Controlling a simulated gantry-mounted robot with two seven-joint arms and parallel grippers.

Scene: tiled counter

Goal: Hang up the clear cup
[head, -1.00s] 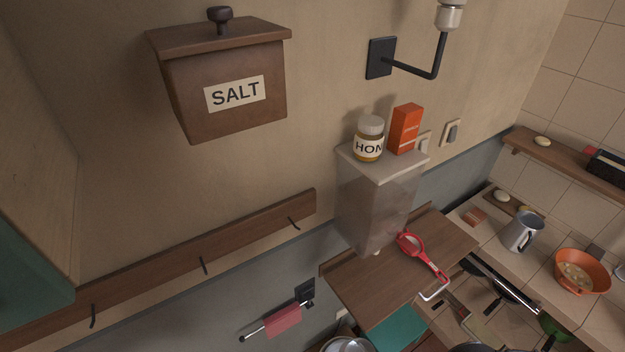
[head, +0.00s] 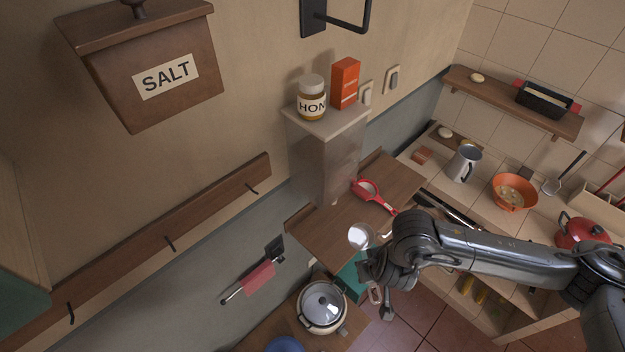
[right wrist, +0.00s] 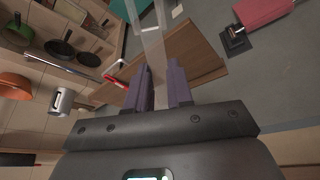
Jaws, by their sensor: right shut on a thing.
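The clear cup (head: 360,236) shows in the head view as a pale, see-through round shape at the tip of my right gripper (head: 369,262), in front of the small wooden shelf. In the right wrist view, my right gripper (right wrist: 157,84) has its two dark fingers close around a faint, see-through piece, which I take to be the cup; its outline is hard to make out. A wooden rail (head: 215,205) with several dark hooks, one of them at its right end (head: 252,188), runs along the wall at the left, apart from the gripper. My left gripper is not in view.
The wall before the hooks is clear.

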